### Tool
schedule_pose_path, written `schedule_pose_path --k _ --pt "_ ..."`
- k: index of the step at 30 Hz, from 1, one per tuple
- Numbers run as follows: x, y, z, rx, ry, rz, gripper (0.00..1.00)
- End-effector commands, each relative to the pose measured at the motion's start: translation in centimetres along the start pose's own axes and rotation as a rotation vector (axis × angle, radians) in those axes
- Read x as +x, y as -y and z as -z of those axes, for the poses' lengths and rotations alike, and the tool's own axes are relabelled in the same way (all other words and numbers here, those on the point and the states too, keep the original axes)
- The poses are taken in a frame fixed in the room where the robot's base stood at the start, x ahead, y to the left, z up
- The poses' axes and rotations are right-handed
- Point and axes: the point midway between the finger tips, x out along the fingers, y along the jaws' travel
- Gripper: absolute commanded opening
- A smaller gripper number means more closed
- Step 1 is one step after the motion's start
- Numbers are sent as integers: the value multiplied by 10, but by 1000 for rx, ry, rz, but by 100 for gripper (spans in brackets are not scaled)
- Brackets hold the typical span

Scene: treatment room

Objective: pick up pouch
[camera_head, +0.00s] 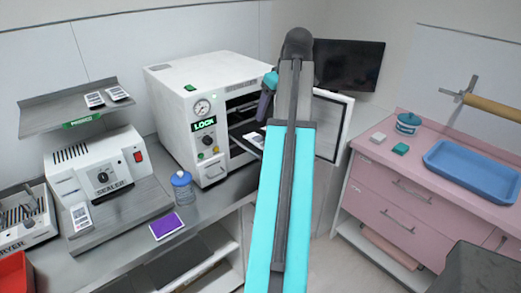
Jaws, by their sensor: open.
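Several white pouches with dark printing are in view, and I cannot tell which one the task means. Two pouches, a left one (94,99) and a right one (118,93), lie on the grey shelf (60,114). Another pouch (80,217) leans at the front left of the sealer (100,172). A pale flat item, perhaps a pouch (253,139), shows at the open chamber of the white sterilizer (190,135). My gripper (262,113) is small and dark in front of that chamber, partly hidden by my arm. It is open, apart from the shelf pouches.
The sterilizer's door (331,125) stands open to the right. A blue-lidded jar (182,187) and a purple pad (166,226) are on the steel counter. A pink cabinet (415,190) with a blue tray (475,168) stands at right. A red bin (14,272) is lower left.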

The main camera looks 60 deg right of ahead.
Motion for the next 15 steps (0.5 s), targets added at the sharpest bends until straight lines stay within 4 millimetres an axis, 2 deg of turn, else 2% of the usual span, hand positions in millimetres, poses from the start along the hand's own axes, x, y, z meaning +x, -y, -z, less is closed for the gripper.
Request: schedule_pose_path --k 1,3,15 --pt "10 0 -4 0 0 0 67" --pt "13 0 -6 0 0 0 67" --pt "14 -1 -6 1 0 -1 67"
